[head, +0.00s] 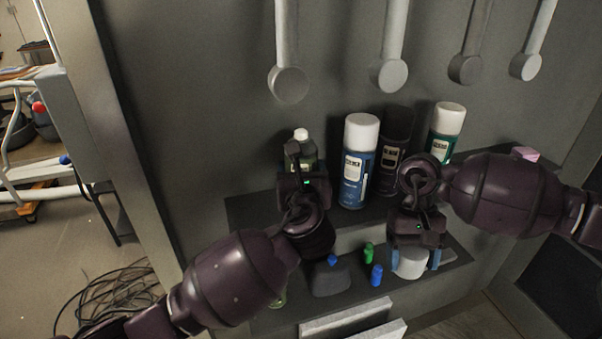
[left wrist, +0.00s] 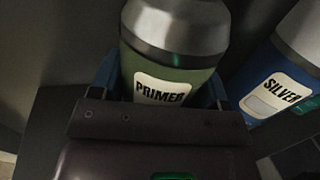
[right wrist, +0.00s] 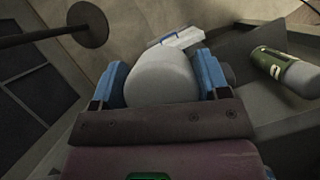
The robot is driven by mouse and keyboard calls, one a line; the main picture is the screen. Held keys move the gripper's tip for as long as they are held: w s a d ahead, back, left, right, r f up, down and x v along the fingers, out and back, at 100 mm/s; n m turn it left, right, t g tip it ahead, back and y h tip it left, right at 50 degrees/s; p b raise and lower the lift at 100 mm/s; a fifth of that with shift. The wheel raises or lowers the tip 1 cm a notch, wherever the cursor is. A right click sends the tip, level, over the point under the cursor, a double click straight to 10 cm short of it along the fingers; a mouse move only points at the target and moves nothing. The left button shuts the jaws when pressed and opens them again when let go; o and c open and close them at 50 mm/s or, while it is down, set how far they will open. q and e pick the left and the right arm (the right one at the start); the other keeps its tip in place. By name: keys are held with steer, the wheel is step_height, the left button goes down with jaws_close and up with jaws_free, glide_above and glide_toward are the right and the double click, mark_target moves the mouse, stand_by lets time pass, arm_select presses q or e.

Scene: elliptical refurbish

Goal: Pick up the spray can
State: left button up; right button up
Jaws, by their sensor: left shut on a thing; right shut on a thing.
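A green spray can labelled PRIMER (left wrist: 172,80) with a grey top stands between the blue fingers of my left gripper (left wrist: 165,92), which is shut on it. In the head view the same can (head: 302,148) is partly hidden behind my left gripper (head: 303,172) on the upper shelf. My right gripper (head: 415,258) is shut on a white-topped cylinder (head: 411,264) at the lower shelf. The right wrist view shows this white cylinder (right wrist: 161,77) between the blue fingers; its lower part is hidden. A blue SILVER can (head: 355,172) with a white cap stands right of the primer can.
On the upper shelf are a dark can (head: 395,130) and a white-capped green can (head: 445,125). The lower shelf holds small blue (head: 377,275) and green (head: 368,253) bottles and a dark blue-capped container (head: 331,278). Round-ended rods (head: 289,84) hang above. Another green can (right wrist: 283,66) shows right.

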mark_target(302, 164)
arm_select(q)
steer(key=r, duration=0.4)
steer(key=shift+s, duration=0.2)
steer(key=s+d, duration=0.1)
steer(key=s, duration=1.6)
steer(key=shift+s+d+f+p, duration=0.2)
steer(key=shift+s+d+p, duration=0.1)
steer(key=shift+p, duration=0.1)
steer(key=o, duration=0.3)
steer(key=c, duration=0.5)
